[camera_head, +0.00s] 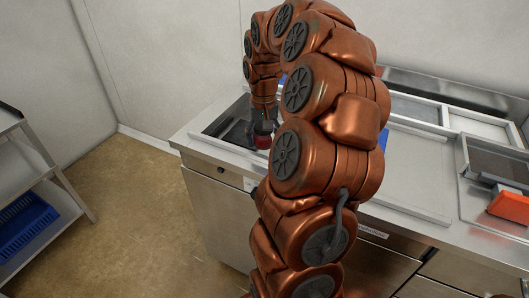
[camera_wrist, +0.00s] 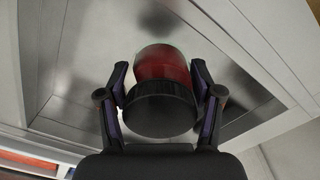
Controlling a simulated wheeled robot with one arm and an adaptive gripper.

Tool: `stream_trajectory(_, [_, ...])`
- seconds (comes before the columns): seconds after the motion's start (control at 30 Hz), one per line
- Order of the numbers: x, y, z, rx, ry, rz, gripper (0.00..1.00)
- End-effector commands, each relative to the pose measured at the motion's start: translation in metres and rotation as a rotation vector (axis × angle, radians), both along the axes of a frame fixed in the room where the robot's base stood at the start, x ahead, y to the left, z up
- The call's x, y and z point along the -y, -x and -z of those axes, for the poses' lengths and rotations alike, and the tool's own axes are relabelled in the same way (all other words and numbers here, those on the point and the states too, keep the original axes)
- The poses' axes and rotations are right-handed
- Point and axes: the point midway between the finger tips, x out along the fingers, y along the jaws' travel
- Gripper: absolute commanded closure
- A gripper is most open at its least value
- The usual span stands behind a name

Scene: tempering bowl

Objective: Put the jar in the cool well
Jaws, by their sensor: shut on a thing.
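The jar (camera_wrist: 163,65) has a red body and a wide black lid (camera_wrist: 160,110). In the wrist view it sits between the two fingers of my gripper (camera_wrist: 160,82), which is shut on it. In the head view a small red part of the jar (camera_head: 263,142) shows below my gripper (camera_head: 262,127). The jar is over or in a recessed metal well (camera_head: 226,126) at the left end of the counter; the well's sloping walls (camera_wrist: 75,65) surround it in the wrist view. I cannot tell whether the jar touches the well's floor.
The steel counter (camera_head: 410,175) runs to the right, with light trays (camera_head: 480,126) at the back. An orange object (camera_head: 510,206) lies at the far right. My arm hides the counter's middle. A shelf rack with a blue basket (camera_head: 24,222) stands at left, across open floor.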

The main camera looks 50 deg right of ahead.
Motion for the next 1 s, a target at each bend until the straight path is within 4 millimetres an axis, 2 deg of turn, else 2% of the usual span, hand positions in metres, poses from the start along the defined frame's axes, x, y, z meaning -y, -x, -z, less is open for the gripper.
stream_trajectory(0.1, [-0.002, 0.002, 0.019, -0.006, -0.005, 0.0, 0.9])
stream_trajectory(0.33, [0.0, 0.001, 0.037, -0.002, -0.002, 0.0, 0.9])
stream_trajectory(0.53, [-0.001, 0.002, 0.064, -0.006, -0.004, 0.0, 0.9])
stream_trajectory(0.97, [-0.001, 0.001, 0.072, -0.001, -0.002, 0.0, 0.9])
stream_trajectory(1.0, [-0.001, 0.0, 0.07, -0.001, -0.002, 0.0, 0.31])
